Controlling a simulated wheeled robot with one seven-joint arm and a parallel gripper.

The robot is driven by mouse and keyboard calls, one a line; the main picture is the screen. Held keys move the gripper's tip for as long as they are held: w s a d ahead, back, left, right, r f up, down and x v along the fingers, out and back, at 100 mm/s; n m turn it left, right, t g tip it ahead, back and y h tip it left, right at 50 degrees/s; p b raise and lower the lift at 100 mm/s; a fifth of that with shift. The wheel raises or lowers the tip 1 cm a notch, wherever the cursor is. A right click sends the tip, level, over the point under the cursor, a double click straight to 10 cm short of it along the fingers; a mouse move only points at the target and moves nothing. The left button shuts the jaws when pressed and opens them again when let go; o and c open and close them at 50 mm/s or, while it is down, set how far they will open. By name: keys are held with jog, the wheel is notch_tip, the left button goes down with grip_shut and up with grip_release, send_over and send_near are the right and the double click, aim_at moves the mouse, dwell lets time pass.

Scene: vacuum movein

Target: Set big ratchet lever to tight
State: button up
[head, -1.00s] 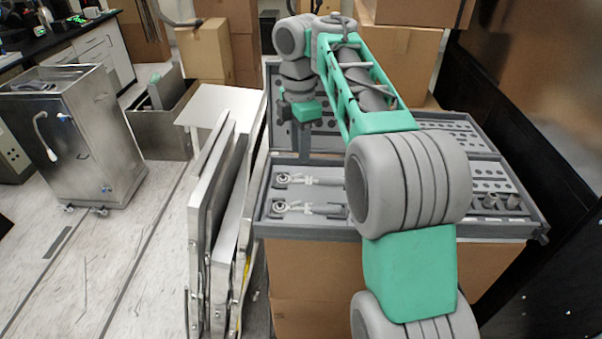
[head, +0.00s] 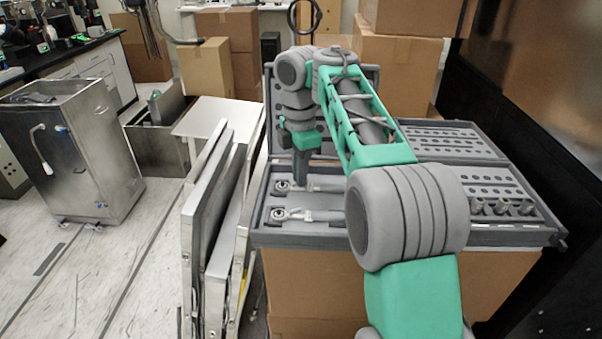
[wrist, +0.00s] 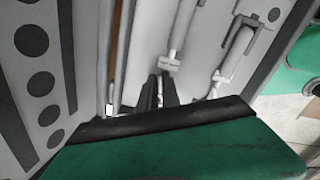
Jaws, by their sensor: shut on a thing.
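Two silver-grey ratchets lie side by side in the open grey tool case (head: 400,238). In the head view, the far ratchet (head: 282,187) is higher and the near ratchet (head: 279,214) lower; I cannot tell which is bigger. My gripper (head: 301,183) points down at the far ratchet and is shut on it. In the wrist view my dark fingers (wrist: 162,92) meet the end of the left ratchet (wrist: 172,58), hiding its head and lever. The other ratchet (wrist: 236,50) lies to the right, apart from my fingers. The lever positions cannot be made out.
The case's raised lid (head: 274,140) with holes stands close behind my gripper. Several sockets (head: 500,208) stand at the case's right end. Folded metal panels (head: 215,220) lean at the left. A cardboard box (head: 310,285) carries the case. A dark wall is at right.

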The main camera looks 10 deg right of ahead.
jog(key=shift+s+m, duration=0.1)
jog(key=shift+m, duration=0.3)
grip_shut()
jog(key=m, duration=0.4)
jog(key=shift+s+m+b, duration=0.35)
jog(key=shift+m+b, duration=0.05)
jog(key=m, duration=0.5)
jog(key=shift+s+a+m, duration=0.25)
jog(key=shift+s+m, duration=0.05)
jog(key=o, duration=0.6)
grip_release()
notch_tip(320, 180, up, 8)
jog(key=p, duration=0.7)
jog(key=shift+f, duration=0.1)
